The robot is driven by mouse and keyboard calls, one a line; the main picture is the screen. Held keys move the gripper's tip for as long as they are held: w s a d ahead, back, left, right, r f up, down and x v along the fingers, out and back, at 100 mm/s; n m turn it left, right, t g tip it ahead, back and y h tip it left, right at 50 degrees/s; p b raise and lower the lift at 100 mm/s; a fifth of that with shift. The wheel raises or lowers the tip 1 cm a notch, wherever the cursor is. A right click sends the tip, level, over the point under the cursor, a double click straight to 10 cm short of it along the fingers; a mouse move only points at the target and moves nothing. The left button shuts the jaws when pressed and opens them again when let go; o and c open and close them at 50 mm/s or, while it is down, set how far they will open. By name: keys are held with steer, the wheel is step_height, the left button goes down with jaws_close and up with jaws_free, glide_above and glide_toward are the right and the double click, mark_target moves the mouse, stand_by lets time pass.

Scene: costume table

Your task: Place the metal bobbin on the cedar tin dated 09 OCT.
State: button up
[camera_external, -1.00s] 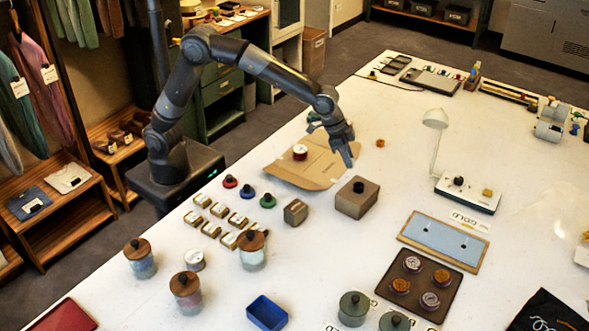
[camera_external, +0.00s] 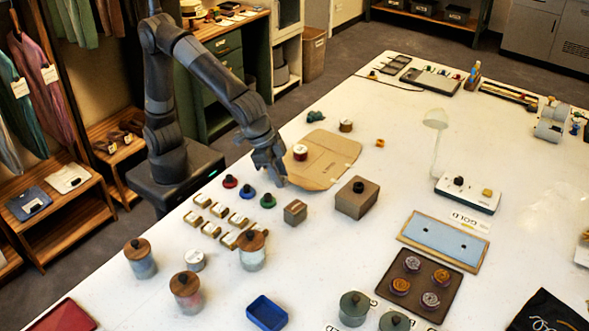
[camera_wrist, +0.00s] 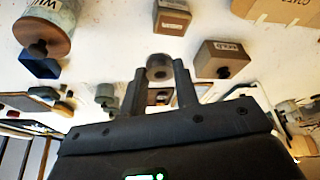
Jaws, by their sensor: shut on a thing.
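My gripper (camera_external: 283,183) is low over the table, beside the near left edge of the brown cardboard. In the wrist view my gripper (camera_wrist: 160,82) is shut on a grey round metal bobbin (camera_wrist: 158,68), held between its fingertips. In the outside view the bobbin cannot be made out. A small brown box (camera_external: 295,212) stands just below the gripper, and a larger brown box (camera_external: 357,197) with a black knob stands to its right. Both also show labels in the wrist view, the small box (camera_wrist: 172,17) and the larger box (camera_wrist: 222,58). No 09 OCT date is legible, so I cannot tell which thing is the cedar tin.
The flat cardboard (camera_external: 325,163) bears a red-and-white spool (camera_external: 300,152). Red, blue and green knobbed items lie left of the gripper. Several small labelled boxes (camera_external: 220,211), wooden-lidded jars (camera_external: 253,255) and a blue bin (camera_external: 267,312) stand nearer. Clear table surrounds the larger box.

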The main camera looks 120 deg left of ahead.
steer(key=s+d+r, duration=0.1)
steer(key=s+d, duration=0.3)
steer(key=d, duration=0.2)
glide_above(297, 207)
steer(key=s, duration=0.1)
steer(key=f, duration=0.6)
steer(key=shift+s+d+f, duration=0.2)
steer(key=shift+d, duration=0.05)
steer(key=shift+f, duration=2.1)
steer(key=shift+f, duration=0.15)
steer(key=o, duration=1)
steer(key=shift+c, duration=0.2)
